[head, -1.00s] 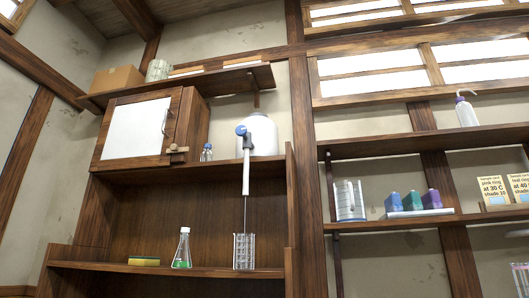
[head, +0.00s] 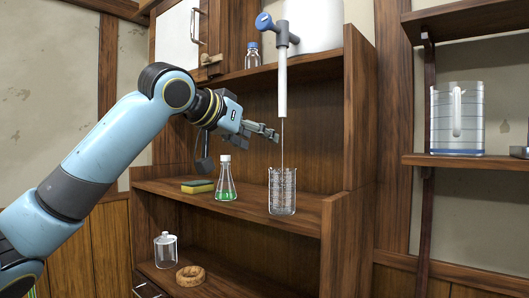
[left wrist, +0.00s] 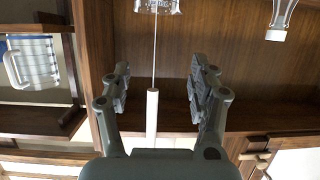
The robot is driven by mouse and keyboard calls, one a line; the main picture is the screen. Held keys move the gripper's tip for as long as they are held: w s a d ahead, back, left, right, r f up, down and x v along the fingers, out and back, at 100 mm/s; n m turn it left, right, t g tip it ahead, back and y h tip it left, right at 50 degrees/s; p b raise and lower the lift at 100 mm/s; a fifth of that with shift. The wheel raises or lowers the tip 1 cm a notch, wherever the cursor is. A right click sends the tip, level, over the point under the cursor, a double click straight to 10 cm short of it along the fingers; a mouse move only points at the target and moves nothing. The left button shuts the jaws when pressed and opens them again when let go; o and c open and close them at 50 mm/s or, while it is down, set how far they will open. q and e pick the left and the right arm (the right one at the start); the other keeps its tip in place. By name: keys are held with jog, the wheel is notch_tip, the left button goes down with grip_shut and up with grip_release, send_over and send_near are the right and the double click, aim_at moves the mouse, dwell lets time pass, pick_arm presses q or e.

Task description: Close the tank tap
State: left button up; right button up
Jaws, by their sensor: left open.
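The tank tap (head: 284,40) is grey with a blue handle (head: 264,21) and a long white spout tube (head: 282,85). A thin stream or line runs from the tube down into a glass beaker (head: 283,196) on the shelf. The white tank (head: 318,25) stands behind the tap. My left gripper (head: 272,133) is open and empty, left of the tube's lower end and below the handle. In the left wrist view the tube (left wrist: 152,112) shows between the open fingers (left wrist: 160,82), with the line above it. The handle is hidden there. My right gripper is not in view.
A flask of green liquid (head: 225,182) and a sponge (head: 197,186) stand on the shelf below my gripper. A small bottle (head: 252,56) and a cabinet (head: 180,40) are at upper left. A side panel (head: 358,110) bounds the right. A jug (head: 457,118) stands farther right.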

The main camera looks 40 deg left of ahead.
pick_arm(q)
notch_tip(320, 180, up, 12)
jog(key=s+f+t, duration=0.1)
jog(key=s+t, duration=0.1)
jog(key=t+p, duration=0.2)
send_near(261, 22)
jog(key=shift+m+h, duration=0.3)
jog(key=shift+h, duration=0.1)
jog(key=w+p, duration=0.1)
jog(key=w, duration=0.2)
jog(key=w+p, duration=0.1)
jog(key=w, duration=0.2)
jog(key=w+p, duration=0.2)
jog(key=w, duration=0.1)
jog(key=shift+w+d+r, duration=0.2)
jog(key=shift+w+d, duration=0.1)
jog(key=shift+w, duration=0.05)
jog(key=shift+w+f, duration=0.1)
jog(key=shift+w, duration=0.55)
jog(key=c, duration=1.1)
grip_shut()
jog(key=shift+w+f, duration=0.1)
jog(key=shift+w, duration=0.1)
